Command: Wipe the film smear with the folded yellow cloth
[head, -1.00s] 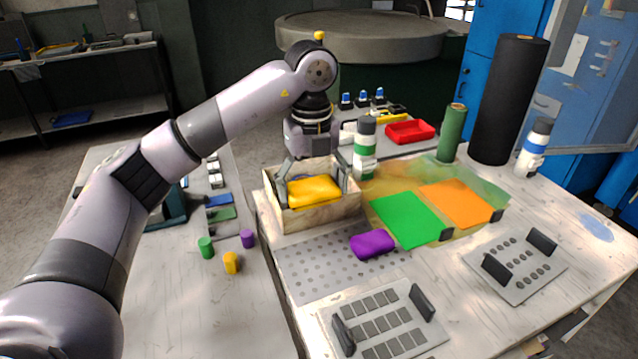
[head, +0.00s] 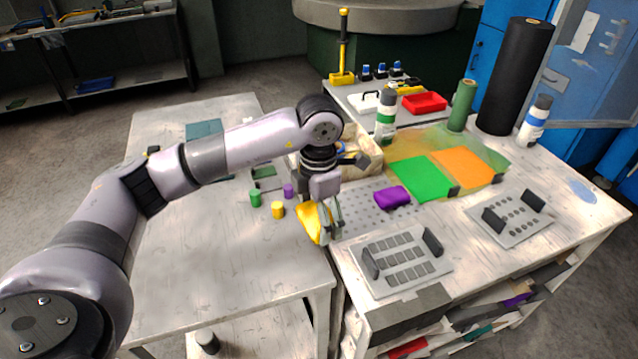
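The folded yellow cloth (head: 308,223) is between the fingers of my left gripper (head: 322,222). It hangs tilted over the front left edge of the right-hand table, near the gap between the tables. My gripper is shut on it, and the fingers hide part of it. A pale blue smear (head: 582,191) lies flat near the right end of that table, well away from the cloth. My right gripper is not in view.
The wooden box (head: 362,160) stands partly behind my gripper. A perforated plate (head: 372,222), purple pad (head: 392,197), green sheet (head: 420,179), orange sheet (head: 468,165) and two grey die plates (head: 400,262) (head: 520,222) lie between. A black roll (head: 515,80) and bottle (head: 535,120) stand at the back right.

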